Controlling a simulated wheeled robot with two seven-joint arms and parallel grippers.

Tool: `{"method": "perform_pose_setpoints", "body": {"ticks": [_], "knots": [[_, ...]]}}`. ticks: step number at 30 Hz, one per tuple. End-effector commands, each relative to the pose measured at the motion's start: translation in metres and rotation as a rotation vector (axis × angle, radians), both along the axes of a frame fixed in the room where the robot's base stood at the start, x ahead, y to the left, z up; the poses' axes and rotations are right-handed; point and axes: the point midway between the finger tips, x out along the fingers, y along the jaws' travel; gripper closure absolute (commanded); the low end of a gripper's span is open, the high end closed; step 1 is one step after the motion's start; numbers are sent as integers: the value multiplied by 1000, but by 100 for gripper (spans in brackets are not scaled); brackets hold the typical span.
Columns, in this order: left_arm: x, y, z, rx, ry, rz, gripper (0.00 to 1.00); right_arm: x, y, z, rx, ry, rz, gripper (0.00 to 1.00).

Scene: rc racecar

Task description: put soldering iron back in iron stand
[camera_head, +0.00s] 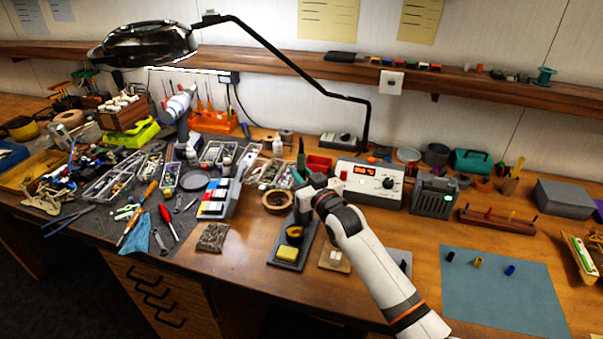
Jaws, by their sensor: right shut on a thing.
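The iron stand (286,252) is a dark flat tray with a yellow sponge (288,253) at its near end and a dark coil with a yellow ring behind the sponge. My right gripper (304,197) is over the far end of the stand, its arm coming in from the lower right. It is shut on what looks like the soldering iron, with a teal part (297,175) showing at its upper left. The gripper hides most of the iron, and I cannot tell whether its tip touches the stand. I cannot make out my left gripper.
A soldering station (368,182) stands right behind my right gripper. A tape roll (276,202) lies left of the stand. A lamp (147,44) arches over the bench. Tools and trays crowd the left. A blue-grey mat (500,300) at right is mostly bare.

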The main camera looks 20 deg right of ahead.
Motion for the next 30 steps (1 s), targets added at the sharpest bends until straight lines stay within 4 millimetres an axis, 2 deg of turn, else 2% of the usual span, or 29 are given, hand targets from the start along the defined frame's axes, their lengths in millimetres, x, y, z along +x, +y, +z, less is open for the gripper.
{"method": "perform_pose_setpoints", "body": {"ticks": [30], "knots": [[0,0,-21,0,0,-1,64,0,0,-30,0,0,0,100]]}}
